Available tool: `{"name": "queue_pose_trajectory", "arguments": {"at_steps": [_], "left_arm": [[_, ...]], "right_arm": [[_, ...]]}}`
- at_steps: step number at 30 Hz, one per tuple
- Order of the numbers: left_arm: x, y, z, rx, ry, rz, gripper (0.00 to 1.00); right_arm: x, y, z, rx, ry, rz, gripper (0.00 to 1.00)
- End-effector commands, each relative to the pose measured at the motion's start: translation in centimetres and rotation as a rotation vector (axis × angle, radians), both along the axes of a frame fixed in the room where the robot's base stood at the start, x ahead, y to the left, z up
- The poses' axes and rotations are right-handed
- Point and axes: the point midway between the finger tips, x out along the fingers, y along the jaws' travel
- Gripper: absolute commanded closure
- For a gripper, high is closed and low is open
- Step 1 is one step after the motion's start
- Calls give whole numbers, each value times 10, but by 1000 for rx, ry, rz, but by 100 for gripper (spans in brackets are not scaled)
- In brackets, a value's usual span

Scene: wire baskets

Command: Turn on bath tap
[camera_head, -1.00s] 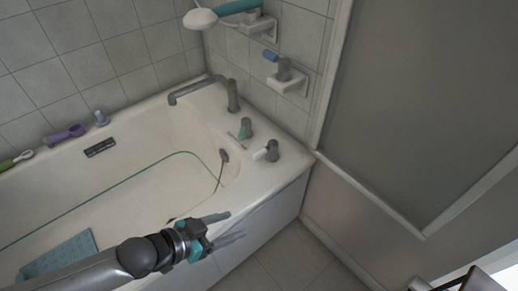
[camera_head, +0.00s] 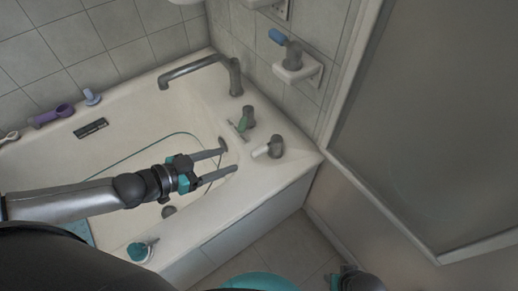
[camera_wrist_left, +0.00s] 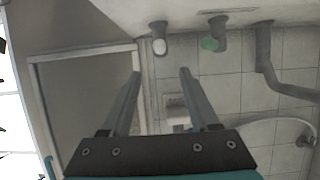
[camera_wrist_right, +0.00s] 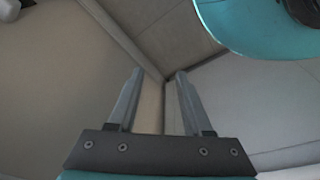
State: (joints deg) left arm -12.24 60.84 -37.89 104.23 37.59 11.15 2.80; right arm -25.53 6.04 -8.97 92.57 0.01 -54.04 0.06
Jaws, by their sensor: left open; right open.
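The bath has a grey spout (camera_head: 205,68) at its far corner. On the rim beside it are two grey tap handles, one with a green part (camera_head: 247,118) and one with a white part (camera_head: 274,148). My left gripper (camera_head: 229,161) is open and empty over the bath's end, left of the white-marked handle and apart from it. In the left wrist view the white-marked handle (camera_wrist_left: 159,38), green-marked handle (camera_wrist_left: 212,38) and spout (camera_wrist_left: 265,65) appear upside down beyond the open fingers (camera_wrist_left: 160,72). My right gripper (camera_wrist_right: 159,75) is open and empty, facing a floor corner.
A wall soap holder (camera_head: 298,69) with a blue-topped bottle is above the taps. A framed panel (camera_head: 430,120) stands at the right. A purple item (camera_head: 55,115) lies on the far rim. The bath's side panel (camera_head: 265,222) drops to tiled floor.

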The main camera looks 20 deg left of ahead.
Motion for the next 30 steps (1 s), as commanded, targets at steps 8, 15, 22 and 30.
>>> {"name": "queue_pose_trajectory", "arguments": {"at_steps": [8,15,22,30], "left_arm": [[21,-16,-12,-3,-2,0,39],[40,-31,-22,-1,-2,1,39],[57,-45,-32,-2,-2,0,39],[77,-61,-42,-1,0,0,39]], "right_arm": [[14,5,24,8,-30,-3,50],[27,7,47,14,-67,-4,50],[35,8,72,19,-103,-5,50],[39,8,100,24,-143,-6,50]]}}
